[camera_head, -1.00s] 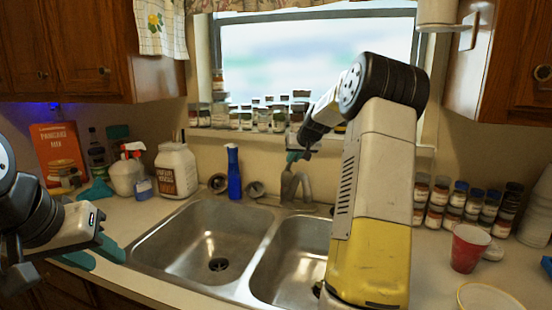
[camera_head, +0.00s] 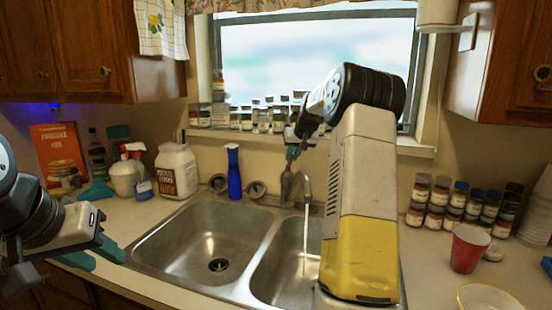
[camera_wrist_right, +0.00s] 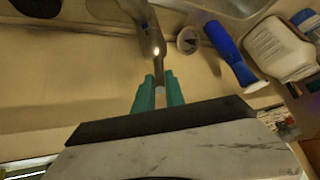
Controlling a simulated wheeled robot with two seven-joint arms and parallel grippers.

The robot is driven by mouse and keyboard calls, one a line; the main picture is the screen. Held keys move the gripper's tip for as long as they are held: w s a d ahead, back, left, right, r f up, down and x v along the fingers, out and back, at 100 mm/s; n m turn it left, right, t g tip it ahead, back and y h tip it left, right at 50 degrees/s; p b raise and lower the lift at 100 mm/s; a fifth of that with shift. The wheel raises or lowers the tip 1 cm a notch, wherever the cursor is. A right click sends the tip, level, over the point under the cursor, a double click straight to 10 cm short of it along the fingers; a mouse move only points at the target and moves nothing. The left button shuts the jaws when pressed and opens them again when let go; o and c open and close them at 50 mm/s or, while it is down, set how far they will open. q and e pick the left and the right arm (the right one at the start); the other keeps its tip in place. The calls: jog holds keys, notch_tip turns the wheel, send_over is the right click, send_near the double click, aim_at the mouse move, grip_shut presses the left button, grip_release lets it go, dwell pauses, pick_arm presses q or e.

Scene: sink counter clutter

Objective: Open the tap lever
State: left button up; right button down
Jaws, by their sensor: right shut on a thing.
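The grey metal tap (camera_head: 287,186) stands behind the double sink, and its spout (camera_head: 306,184) curves over the right basin. A thin stream of water (camera_head: 305,235) falls from the spout into that basin. My right gripper (camera_head: 292,153) is at the top of the tap, shut on the tap lever. In the right wrist view, the teal fingers (camera_wrist_right: 158,95) close around the lever (camera_wrist_right: 159,80), with the tap body beyond. My left gripper (camera_head: 98,254) is open and empty over the counter at the left.
The left basin (camera_head: 190,240) is empty. A blue bottle (camera_head: 234,175), a white jug (camera_head: 177,172) and spray bottles stand left of the tap. Spice jars (camera_head: 455,205) and a red cup (camera_head: 467,248) stand at the right. Several jars line the window sill.

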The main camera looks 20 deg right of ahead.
jog(key=shift+w+r+g, duration=0.2)
jog(key=shift+w+g, duration=0.25)
jog(key=shift+g, duration=0.05)
jog(key=shift+w+r+g, duration=0.15)
jog(key=shift+w+g, duration=0.3)
jog(key=shift+g, duration=0.05)
jog(key=shift+w+r+g, duration=0.15)
jog(key=shift+w+g, duration=0.5)
jog(key=shift+g, duration=0.25)
jog(key=c, duration=1.4)
grip_release()
jog(key=shift+a, duration=0.1)
jog(key=shift+v, duration=3.9)
jog(key=shift+s, duration=0.1)
